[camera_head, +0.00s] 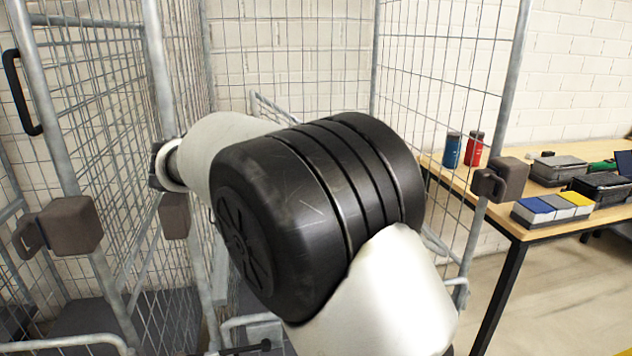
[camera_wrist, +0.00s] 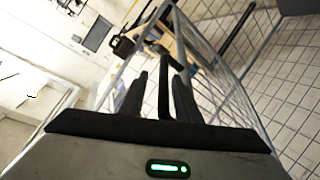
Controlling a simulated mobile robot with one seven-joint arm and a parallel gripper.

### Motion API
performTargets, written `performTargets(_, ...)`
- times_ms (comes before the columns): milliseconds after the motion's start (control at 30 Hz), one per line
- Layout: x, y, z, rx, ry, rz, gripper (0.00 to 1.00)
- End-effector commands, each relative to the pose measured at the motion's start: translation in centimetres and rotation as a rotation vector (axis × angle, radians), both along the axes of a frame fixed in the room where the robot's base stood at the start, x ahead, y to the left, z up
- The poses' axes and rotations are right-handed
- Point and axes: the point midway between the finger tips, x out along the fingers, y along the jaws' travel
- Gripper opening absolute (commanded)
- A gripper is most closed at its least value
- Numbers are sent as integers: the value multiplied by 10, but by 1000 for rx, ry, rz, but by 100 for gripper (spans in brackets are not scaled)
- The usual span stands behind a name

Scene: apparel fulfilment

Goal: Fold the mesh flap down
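A roll cage with grey wire mesh stands in front of me, and its right mesh side (camera_head: 437,75) shows clearly. A mesh panel (camera_wrist: 232,103) also shows in the wrist view, to the right of my fingers. I cannot tell for sure which panel is the flap; my arm hides much of the cage's middle. My gripper (camera_wrist: 161,76) shows in the wrist view with its two dark fingers apart. A dark bar (camera_wrist: 165,100) shows between the fingers, with a gap on each side. My gripper is hidden in the head view.
Another mesh cage side with a black handle (camera_head: 20,92) stands at the left. Dark blocks (camera_head: 72,225) sit on the cage posts. A wooden table (camera_head: 535,233) at the right holds a blue and a red container (camera_head: 474,148), bins and small boxes. Open floor shows at the lower right.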

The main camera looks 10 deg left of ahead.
Motion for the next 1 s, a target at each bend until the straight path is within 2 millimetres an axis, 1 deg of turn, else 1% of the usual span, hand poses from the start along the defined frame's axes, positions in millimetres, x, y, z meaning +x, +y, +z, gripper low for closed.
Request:
performTargets(133,0,-1,3,-1,-5,-2,30)
performTargets(233,-3,5,6,-1,-6,0,30)
performTargets(500,-29,41,20,2,-6,5,30)
performTargets(633,-38,54,24,2,-6,5,30)
performTargets(767,-42,58,26,1,-6,2,30)
performTargets(1000,-42,58,26,0,-5,0,30)
